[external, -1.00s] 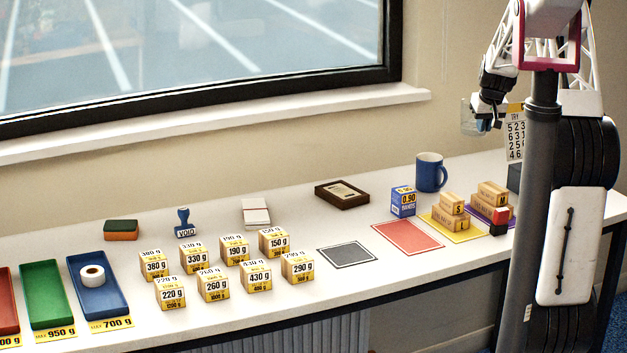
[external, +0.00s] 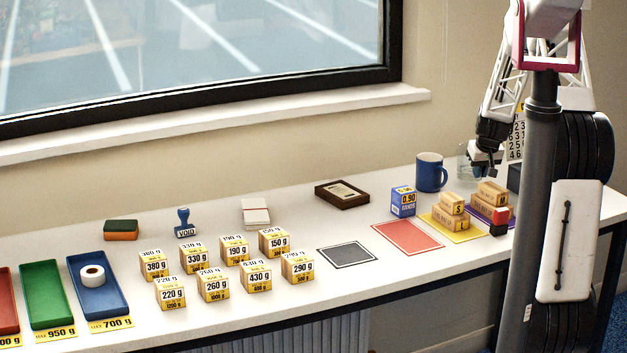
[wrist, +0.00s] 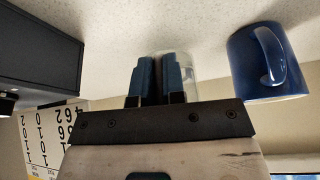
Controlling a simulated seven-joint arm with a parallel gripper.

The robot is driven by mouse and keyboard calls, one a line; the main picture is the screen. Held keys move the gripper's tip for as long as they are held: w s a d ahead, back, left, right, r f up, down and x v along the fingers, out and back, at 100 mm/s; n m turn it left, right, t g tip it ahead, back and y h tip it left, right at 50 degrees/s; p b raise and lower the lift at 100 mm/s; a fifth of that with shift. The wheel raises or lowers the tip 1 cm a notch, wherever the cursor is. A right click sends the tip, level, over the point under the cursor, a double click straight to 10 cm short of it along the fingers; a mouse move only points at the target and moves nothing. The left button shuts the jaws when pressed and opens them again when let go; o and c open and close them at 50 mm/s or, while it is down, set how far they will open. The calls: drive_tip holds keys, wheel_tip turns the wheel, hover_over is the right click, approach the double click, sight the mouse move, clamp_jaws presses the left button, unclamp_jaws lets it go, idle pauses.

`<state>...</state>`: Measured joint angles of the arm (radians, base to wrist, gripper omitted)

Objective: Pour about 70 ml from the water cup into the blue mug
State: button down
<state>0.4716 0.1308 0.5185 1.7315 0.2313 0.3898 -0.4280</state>
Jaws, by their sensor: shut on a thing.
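The clear water cup (external: 464,164) is at the back right of the table, just right of the blue mug (external: 429,172). My gripper (external: 484,166) is shut on the cup and covers its right side. The cup looks upright and low, near the tabletop; I cannot tell whether it touches. In the wrist view the picture is inverted, with the cup (wrist: 190,66) behind my blue-grey fingers (wrist: 157,82). The mug (wrist: 248,62) stands upright there, apart from the cup, with its handle showing.
A blue box (external: 403,201) and stacked cartons on yellow (external: 456,238) and purple mats stand in front of the mug. A dark box (wrist: 38,50) and a number sheet (wrist: 45,130) are close to my gripper. A brown framed plaque (external: 342,194) lies left of the mug.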

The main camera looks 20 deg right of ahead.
drive_tip(key=shift+a+r, duration=0.15)
drive_tip(key=shift+w+a+r+n+g+h, duration=0.2)
drive_tip(key=shift+a+r+h, duration=0.3)
drive_tip(key=shift+h, duration=0.45)
drive_tip(key=shift+w+a+r+n+g+h, duration=0.1)
drive_tip(key=shift+w+a+r+n+h, duration=0.15)
drive_tip(key=shift+a+h, duration=0.55)
drive_tip(key=shift+w+a+r+n+g+h, duration=0.1)
drive_tip(key=shift+a+r+n+g+h, duration=0.25)
drive_tip(key=shift+r+h, duration=0.7)
drive_tip(key=shift+w+a+r+n+g+h, duration=0.15)
drive_tip(key=shift+a+r+h, duration=0.45)
drive_tip(key=shift+h, duration=0.8)
drive_tip(key=shift+a+r+n+g+h, duration=0.1)
drive_tip(key=shift+a+r+n+h, duration=0.2)
drive_tip(key=shift+r+h, duration=0.8)
drive_tip(key=shift+a+r+h, duration=0.1)
drive_tip(key=shift+r+h, duration=0.1)
drive_tip(key=shift+h, duration=0.4)
drive_tip(key=shift+a+f+h, duration=0.1)
drive_tip(key=shift+f+h, duration=0.05)
drive_tip(key=shift+h, duration=0.25)
drive_tip(key=shift+w+a+b, duration=0.1)
drive_tip(key=shift+a+b, duration=0.1)
drive_tip(key=shift+b, duration=0.1)
drive_tip(key=shift+a+n, duration=0.2)
drive_tip(key=shift+n, duration=0.05)
